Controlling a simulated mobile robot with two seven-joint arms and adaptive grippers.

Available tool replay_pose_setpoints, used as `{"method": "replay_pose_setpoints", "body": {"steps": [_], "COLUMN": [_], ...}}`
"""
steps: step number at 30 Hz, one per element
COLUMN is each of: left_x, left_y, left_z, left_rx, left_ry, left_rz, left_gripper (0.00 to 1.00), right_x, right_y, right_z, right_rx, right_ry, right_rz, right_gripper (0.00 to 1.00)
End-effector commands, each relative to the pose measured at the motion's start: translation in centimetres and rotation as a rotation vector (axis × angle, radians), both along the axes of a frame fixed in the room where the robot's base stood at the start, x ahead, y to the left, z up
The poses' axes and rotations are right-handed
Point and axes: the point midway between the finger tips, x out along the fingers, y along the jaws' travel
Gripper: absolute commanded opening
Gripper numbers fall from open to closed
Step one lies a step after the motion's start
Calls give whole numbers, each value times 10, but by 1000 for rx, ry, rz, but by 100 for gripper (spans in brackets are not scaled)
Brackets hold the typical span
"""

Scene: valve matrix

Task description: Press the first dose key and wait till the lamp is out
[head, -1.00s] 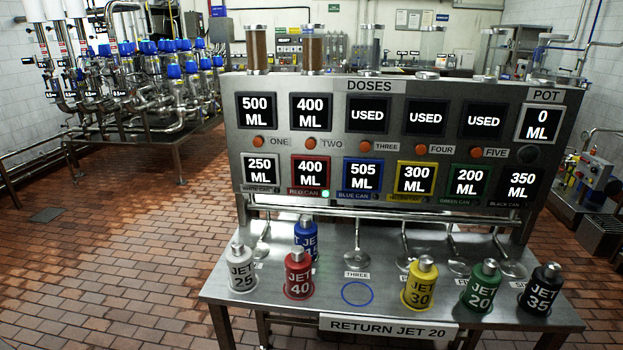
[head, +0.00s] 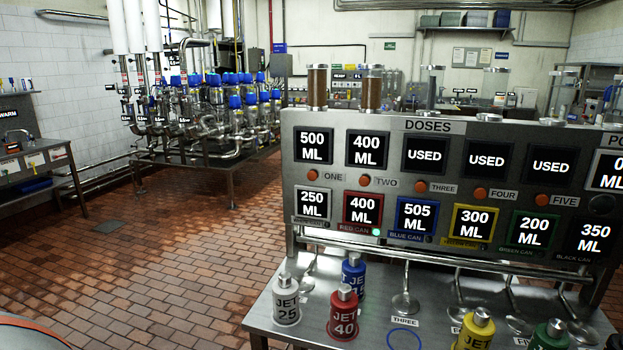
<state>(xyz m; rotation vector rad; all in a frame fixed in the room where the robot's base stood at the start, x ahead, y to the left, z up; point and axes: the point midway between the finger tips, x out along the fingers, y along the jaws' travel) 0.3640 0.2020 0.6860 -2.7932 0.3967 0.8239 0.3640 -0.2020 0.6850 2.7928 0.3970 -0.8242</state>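The dose panel (head: 434,126) stands at the right of the head view. The first dose key (head: 312,177) is an orange round button labelled ONE, under a display (head: 314,146) reading 500 ML. Key two (head: 365,180) sits under a display reading 400 ML. Keys three (head: 421,187), four (head: 480,193) and five (head: 541,200) sit under displays reading USED. A green lamp (head: 376,232) is lit beside the RED CAN label, under a 400 ML display (head: 362,210). The pot display (head: 611,172) is cut off at the right edge. Neither gripper is in view.
On the steel table below stand a white JET 25 can (head: 286,301), a blue can (head: 353,276), a red JET 40 can (head: 343,312) and a yellow can (head: 476,330). An empty blue ring (head: 404,339) lies between. Tiled floor (head: 150,260) at left is free.

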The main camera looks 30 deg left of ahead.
Motion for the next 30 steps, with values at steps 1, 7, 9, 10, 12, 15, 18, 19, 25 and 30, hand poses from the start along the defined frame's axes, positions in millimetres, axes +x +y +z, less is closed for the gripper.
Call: {"method": "replay_pose_setpoints", "body": {"steps": [1,7,9,10,12,15,18,19,25,30], "left_x": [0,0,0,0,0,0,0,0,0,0], "left_y": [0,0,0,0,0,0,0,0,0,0], "left_z": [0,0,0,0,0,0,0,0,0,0], "left_rx": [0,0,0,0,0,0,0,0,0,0], "left_ry": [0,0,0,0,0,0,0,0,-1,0], "left_rz": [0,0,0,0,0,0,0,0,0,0], "left_gripper": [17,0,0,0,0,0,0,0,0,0], "right_x": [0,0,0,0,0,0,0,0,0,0], "right_y": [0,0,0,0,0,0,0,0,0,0], "right_z": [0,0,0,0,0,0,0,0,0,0], "right_rx": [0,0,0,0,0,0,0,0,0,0], "right_ry": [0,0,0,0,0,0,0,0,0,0], "right_rz": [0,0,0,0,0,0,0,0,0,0], "right_gripper": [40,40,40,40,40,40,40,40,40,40]}}
